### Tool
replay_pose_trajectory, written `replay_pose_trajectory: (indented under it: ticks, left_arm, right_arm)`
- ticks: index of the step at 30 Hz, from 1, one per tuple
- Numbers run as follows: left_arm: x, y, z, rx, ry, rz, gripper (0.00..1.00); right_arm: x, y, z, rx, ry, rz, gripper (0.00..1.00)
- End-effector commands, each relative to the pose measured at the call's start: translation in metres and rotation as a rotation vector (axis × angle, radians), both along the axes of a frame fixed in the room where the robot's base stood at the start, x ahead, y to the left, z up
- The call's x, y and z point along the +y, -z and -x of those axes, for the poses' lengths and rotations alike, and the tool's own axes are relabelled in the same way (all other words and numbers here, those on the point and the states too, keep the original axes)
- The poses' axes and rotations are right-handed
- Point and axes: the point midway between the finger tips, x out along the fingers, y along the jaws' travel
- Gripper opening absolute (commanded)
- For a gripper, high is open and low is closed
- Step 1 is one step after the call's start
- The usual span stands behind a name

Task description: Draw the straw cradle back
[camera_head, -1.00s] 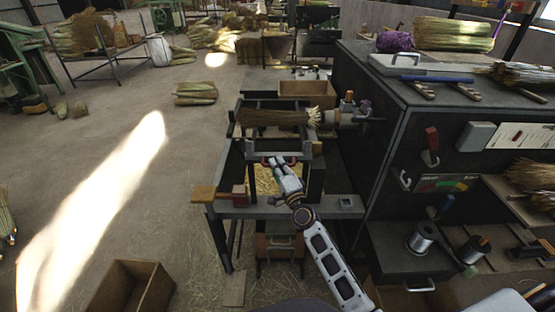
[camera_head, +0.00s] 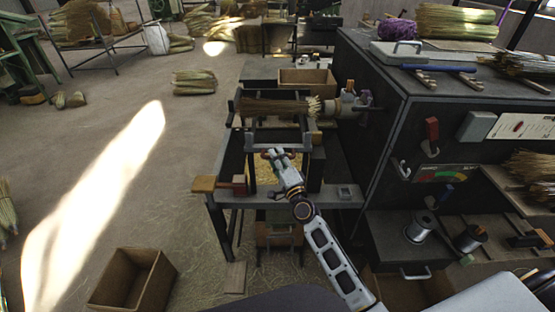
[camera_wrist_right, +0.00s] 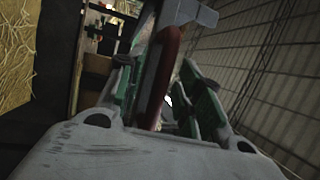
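The straw cradle (camera_head: 283,148) is a dark metal frame on the bench, with a red handle along its near bar. A straw bundle (camera_head: 270,106) lies across behind it, its right end at the winding head (camera_head: 345,108). My right gripper (camera_head: 274,155) is at the cradle's near bar. In the right wrist view, the red handle (camera_wrist_right: 167,60) runs between its green finger pads, which look closed around it. The fingers partly hide the handle in the head view. My left gripper is out of view.
The dark cabinet (camera_head: 385,120) stands close on the right. An open wooden box (camera_head: 132,279) is on the floor at lower left. The floor on the left is mostly clear.

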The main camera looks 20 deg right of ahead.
Motion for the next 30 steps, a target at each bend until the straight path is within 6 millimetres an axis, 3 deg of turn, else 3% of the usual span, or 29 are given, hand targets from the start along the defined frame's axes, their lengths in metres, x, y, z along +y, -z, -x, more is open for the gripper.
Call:
replay_pose_trajectory:
  ticks: [2, 11, 30]
  left_arm:
    - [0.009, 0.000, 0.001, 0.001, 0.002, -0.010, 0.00]
    - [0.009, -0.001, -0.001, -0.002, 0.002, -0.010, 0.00]
    - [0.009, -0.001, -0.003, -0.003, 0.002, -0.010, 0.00]
  right_arm:
    - [0.000, 0.000, 0.000, -0.001, 0.001, 0.000, 0.35]
    - [-0.002, 0.002, 0.010, 0.001, 0.001, 0.001, 0.35]
    - [-0.008, 0.012, 0.066, 0.001, -0.001, 0.001, 0.35]
